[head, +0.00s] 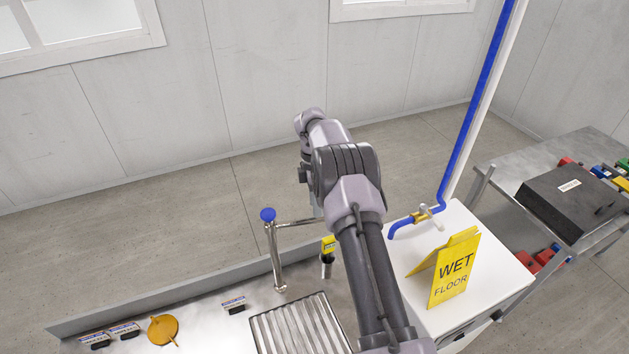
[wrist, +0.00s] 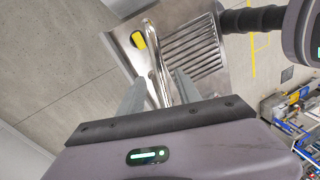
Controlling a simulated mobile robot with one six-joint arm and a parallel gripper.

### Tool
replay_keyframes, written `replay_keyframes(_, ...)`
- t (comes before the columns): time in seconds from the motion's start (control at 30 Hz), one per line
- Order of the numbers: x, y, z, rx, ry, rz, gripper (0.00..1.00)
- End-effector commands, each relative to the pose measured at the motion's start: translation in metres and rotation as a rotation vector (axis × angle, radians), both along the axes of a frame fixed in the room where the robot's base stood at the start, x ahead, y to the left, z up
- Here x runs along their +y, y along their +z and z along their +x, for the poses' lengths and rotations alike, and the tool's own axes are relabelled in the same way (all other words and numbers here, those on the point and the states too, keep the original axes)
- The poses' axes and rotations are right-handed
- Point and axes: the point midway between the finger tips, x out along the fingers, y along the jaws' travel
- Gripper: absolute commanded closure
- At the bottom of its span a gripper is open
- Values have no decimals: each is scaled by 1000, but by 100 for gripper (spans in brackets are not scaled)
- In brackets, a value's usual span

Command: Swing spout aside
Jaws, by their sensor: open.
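The chrome spout (head: 295,223) is a thin pipe reaching right from the top of an upright post, which has a blue knob (head: 268,214) on it. In the head view the spout's far end passes behind my arm. In the wrist view the shiny spout pipe (wrist: 157,68) runs down between the two fingers of my gripper (wrist: 158,90). The fingers are apart, with the pipe between them; I cannot tell whether either touches it. My gripper is hidden in the head view.
The slatted drain (head: 290,328) lies in the counter. A yellow-topped item (head: 328,245) stands behind it. A yellow wet floor sign (head: 452,272) and a blue pipe (head: 470,120) are at right.

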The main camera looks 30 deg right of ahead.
Motion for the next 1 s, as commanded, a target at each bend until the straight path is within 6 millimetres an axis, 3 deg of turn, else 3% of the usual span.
replay_keyframes(0.3, -5, 91, 17, -3, -1, -1, 59)
replay_keyframes(0.43, -6, 121, 21, 1, -1, 0, 59)
replay_keyframes(0.6, -7, 132, 24, 0, 0, 0, 59)
replay_keyframes(1.0, -7, 131, 25, 0, -1, 1, 59)
